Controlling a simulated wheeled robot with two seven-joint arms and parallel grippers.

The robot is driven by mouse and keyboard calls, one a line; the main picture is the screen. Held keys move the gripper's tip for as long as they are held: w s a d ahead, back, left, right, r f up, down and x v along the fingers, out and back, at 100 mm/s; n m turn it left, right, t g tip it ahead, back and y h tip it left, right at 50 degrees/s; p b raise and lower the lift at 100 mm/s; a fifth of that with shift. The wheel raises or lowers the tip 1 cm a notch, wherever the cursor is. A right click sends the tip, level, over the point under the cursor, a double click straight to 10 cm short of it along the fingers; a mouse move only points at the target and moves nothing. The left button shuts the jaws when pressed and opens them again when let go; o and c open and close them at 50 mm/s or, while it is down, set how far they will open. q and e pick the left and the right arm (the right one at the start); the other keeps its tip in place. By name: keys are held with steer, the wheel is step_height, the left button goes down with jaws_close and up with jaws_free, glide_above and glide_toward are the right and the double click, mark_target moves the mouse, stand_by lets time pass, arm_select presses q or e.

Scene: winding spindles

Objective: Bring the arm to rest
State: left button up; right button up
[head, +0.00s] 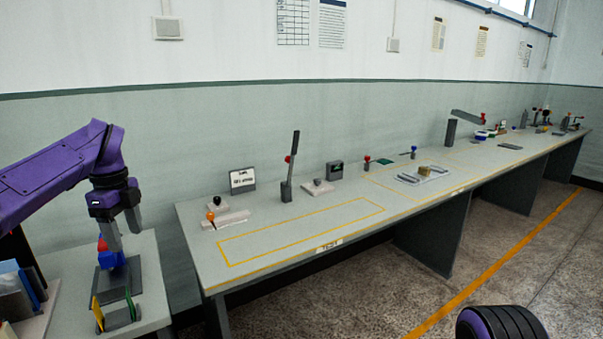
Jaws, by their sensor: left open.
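My left arm comes in from the left, purple with a dark wrist. Its gripper (124,238) points down with grey fingers apart, over the small side table (150,275) at the left. A blue block-like part (111,261) with a red piece (102,244) is just under and beside the fingers, on a dark grey stand (118,286). I cannot tell whether a finger touches it; nothing clearly sits between the fingers. My right gripper is not in view.
A long grey bench (240,270) runs along the wall to the far right, with an empty yellow-outlined area (300,232) in front. A tall lever (288,180) and small knobbed devices stand behind it. Dark and blue items (18,285) crowd the left edge. Open floor (370,305) lies before the bench.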

arm_select(q)
step_height(320, 180, down, 12)
steer(key=w+a+m+t+y, duration=0.1)
steer(key=w+m+t+y, duration=0.25)
steer(key=m+y, duration=0.9)
steer(key=s+d+f+m+t+h+b, duration=0.1)
steer(key=s+d+f+m+t+h, duration=0.2)
steer(key=f+m, duration=0.7)
steer(key=s+d+f+m+t+h+b, duration=0.1)
steer(key=s+d+f+m+t, duration=0.3)
steer(key=f+m, duration=0.6)
steer(key=s+d+f+m+g+h+b, duration=0.2)
steer(key=s+d+f+m+g+h, duration=0.15)
steer(key=s+f+m, duration=0.7)
steer(key=s+f+m+g, duration=0.1)
steer(key=s+f, duration=0.2)
steer(key=s, duration=0.5)
steer(key=s+a+f+m+g+h+b, duration=0.1)
steer(key=s+f, duration=0.2)
steer(key=s, duration=0.6)
steer(key=s+a+f+m+g, duration=0.1)
steer(key=s+f, duration=0.2)
steer(key=s, duration=0.5)
steer(key=shift+s+f+g+h+b, duration=0.25)
steer(key=shift+f+g+h+b, duration=0.05)
steer(key=shift+f+g+b, duration=0.1)
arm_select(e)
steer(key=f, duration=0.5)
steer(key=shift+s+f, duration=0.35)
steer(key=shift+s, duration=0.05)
